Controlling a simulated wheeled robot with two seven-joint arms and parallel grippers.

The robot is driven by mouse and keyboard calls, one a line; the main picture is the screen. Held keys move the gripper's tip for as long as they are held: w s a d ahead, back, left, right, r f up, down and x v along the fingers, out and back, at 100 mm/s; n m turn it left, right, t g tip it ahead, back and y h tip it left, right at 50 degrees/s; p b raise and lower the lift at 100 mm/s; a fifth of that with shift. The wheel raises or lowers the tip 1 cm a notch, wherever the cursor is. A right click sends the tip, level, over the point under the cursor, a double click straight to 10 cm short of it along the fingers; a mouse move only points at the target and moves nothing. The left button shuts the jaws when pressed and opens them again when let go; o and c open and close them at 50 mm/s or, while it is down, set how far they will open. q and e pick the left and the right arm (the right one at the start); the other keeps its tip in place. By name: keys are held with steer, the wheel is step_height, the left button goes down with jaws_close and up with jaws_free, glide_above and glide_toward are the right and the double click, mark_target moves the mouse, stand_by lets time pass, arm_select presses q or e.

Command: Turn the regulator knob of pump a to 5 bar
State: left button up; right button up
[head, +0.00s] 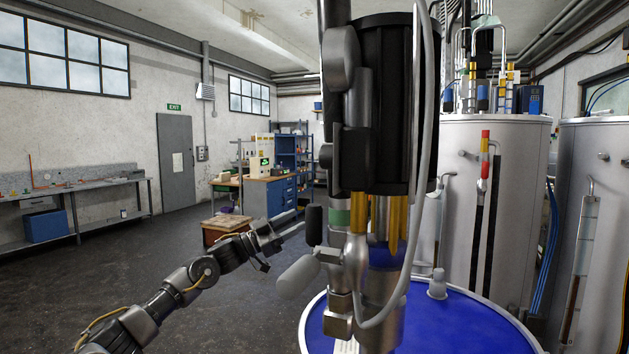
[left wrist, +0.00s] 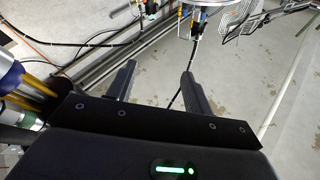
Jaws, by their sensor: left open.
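A tall pump (head: 375,100) with a black motor body and grey fittings stands very close in the head view, over a blue drum (head: 455,318). A dark rounded knob (head: 313,226) and a light grey cylindrical part (head: 297,277) stick out from its left side; I cannot tell which is the regulator knob, nor read a pressure. My left gripper (head: 296,221) is just left of the dark knob, apparently empty. Part of the pump with yellow rods (left wrist: 36,82) shows at the left edge there. My right gripper is out of view.
Large grey tanks (head: 500,150) with pipes and level gauges stand at the right. A workbench (head: 75,185) runs along the left wall, and a blue drawer cabinet (head: 283,192) stands farther back. The floor (head: 120,270) at the left is mostly clear.

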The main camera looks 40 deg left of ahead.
arm_select(q)
steer(key=s+d+r+m+g+h, duration=0.2)
steer(key=s+r+h, duration=0.1)
steer(key=r, duration=0.2)
steer(key=s+d+r+m+g+h, duration=0.1)
steer(key=s+d+r+m+h, duration=0.15)
steer(key=r, duration=0.25)
steer(key=m+g+h+p, duration=0.15)
steer(key=m+g, duration=0.25)
steer(key=g, duration=0.8)
glide_toward(333, 157)
steer(key=w+p+x, duration=0.1)
steer(key=p+x, duration=0.5)
steer(key=p, duration=0.2)
steer(key=shift+w+p, duration=0.3)
steer(key=shift+w, duration=0.05)
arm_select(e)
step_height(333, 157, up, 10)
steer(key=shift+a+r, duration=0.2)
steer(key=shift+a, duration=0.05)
arm_select(q)
steer(key=shift+d+f, duration=0.1)
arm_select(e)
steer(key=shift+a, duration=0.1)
